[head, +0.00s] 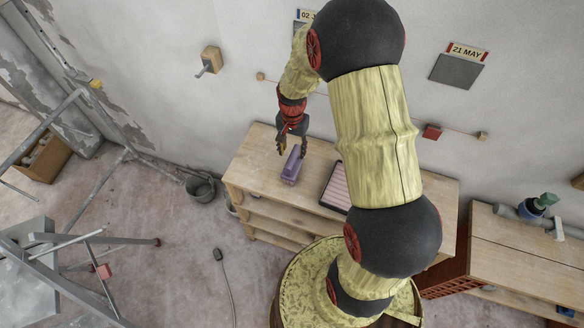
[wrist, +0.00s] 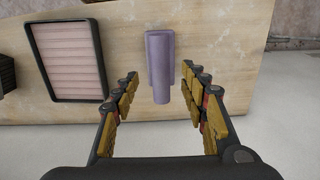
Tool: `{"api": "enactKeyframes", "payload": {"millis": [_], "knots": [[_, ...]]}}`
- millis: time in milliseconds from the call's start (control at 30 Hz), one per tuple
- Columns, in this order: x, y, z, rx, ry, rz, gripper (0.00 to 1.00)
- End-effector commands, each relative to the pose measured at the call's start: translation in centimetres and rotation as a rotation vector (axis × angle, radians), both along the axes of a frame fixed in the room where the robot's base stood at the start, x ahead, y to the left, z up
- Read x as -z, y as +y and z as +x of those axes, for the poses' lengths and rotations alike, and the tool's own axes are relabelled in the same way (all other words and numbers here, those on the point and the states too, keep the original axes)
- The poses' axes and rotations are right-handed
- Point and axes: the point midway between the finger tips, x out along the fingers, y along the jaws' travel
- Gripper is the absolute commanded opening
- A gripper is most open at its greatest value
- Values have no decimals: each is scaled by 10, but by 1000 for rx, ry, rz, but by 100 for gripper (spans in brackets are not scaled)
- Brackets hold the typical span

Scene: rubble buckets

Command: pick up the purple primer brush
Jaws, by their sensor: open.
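The purple primer brush (head: 292,164) lies on the wooden shelf unit's top (head: 258,158), near its left end in the head view. In the wrist view the brush (wrist: 160,62) is a plain purple block with a narrower handle pointing toward my gripper. My gripper (wrist: 160,80) is open and empty. Its fingers stand to either side of the handle's end in the wrist view, and no contact shows. In the head view my gripper (head: 292,149) is just above and behind the brush, partly overlapping it.
A dark-framed tray with pink slats (head: 335,187) lies right of the brush in the head view; it also shows at the left of the wrist view (wrist: 70,60). A dark bucket (head: 200,189) stands on the floor left of the shelf. The wall is close behind.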

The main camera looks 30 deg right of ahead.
Motion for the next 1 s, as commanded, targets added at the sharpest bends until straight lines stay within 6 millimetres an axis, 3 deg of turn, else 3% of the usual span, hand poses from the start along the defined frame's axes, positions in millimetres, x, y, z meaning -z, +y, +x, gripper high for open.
{"api": "enactKeyframes", "payload": {"millis": [400, 1000], "knots": [[49, -3, 3, -1, 1, 0, 44], [54, -3, 4, -1, 0, 0, 44]]}}
